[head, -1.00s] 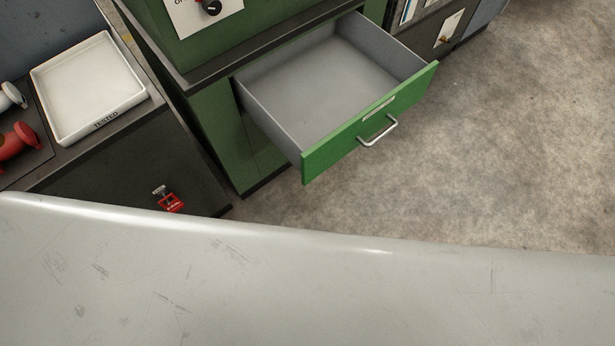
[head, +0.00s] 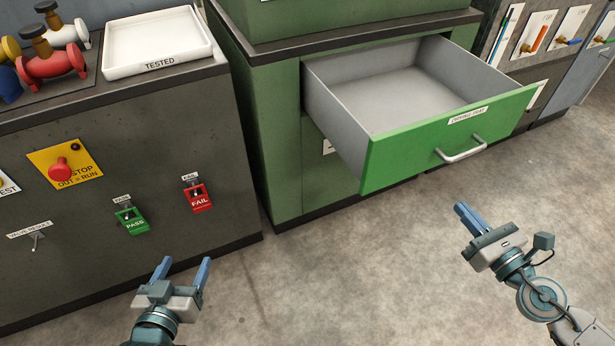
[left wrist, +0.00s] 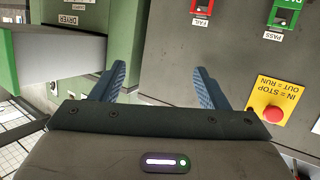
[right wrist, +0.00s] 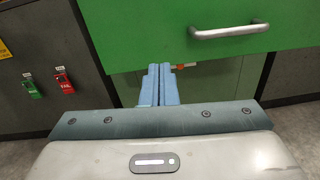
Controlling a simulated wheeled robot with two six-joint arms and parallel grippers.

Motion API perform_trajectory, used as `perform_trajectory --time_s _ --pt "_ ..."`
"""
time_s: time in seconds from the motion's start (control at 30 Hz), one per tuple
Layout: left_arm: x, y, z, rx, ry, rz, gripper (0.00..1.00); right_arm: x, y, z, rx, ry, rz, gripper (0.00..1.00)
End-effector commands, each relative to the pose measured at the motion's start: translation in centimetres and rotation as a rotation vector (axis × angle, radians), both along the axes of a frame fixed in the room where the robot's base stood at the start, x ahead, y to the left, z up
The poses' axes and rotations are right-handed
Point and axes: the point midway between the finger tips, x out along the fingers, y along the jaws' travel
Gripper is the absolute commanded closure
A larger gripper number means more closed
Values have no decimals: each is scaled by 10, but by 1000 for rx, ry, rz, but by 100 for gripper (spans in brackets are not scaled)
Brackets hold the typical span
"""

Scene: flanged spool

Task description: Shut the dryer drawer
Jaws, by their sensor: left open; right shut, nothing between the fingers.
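The dryer drawer (head: 440,135) has a green front, grey inner walls and a silver bar handle (head: 462,150). It stands pulled out of the green cabinet (head: 275,130) and looks empty. My right gripper (head: 466,211) is shut and empty, below and in front of the drawer front. In the right wrist view its fingers (right wrist: 158,84) point at the lower part of the green front (right wrist: 150,35), with the handle (right wrist: 230,31) above and to the right. My left gripper (head: 188,264) is open and empty, in front of the dark cabinet, well left of the drawer.
The dark cabinet (head: 110,170) at the left carries a yellow stop plate (head: 65,165), a green PASS switch (head: 131,219) and a red FAIL switch (head: 198,197). A white TESTED tray (head: 157,40) sits on top. The floor before the drawer is clear.

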Motion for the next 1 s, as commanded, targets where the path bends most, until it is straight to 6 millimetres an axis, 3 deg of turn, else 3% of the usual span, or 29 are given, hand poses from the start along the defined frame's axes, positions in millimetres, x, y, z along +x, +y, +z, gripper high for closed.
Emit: perform_trajectory --time_s 0.13,0.37,0.67,1.0 --pt "-3 -1 7 -4 -25 -3 32 -5 12 4 -44 -37 36 100" --pt "-5 -2 6 1 15 -7 32 -4 12 7 -47 -36 31 100" --pt "-25 -3 -17 33 255 -28 32 5 11 6 -52 -24 21 100" --pt "-65 0 -40 74 563 -50 32 16 19 7 -43 -31 29 100"
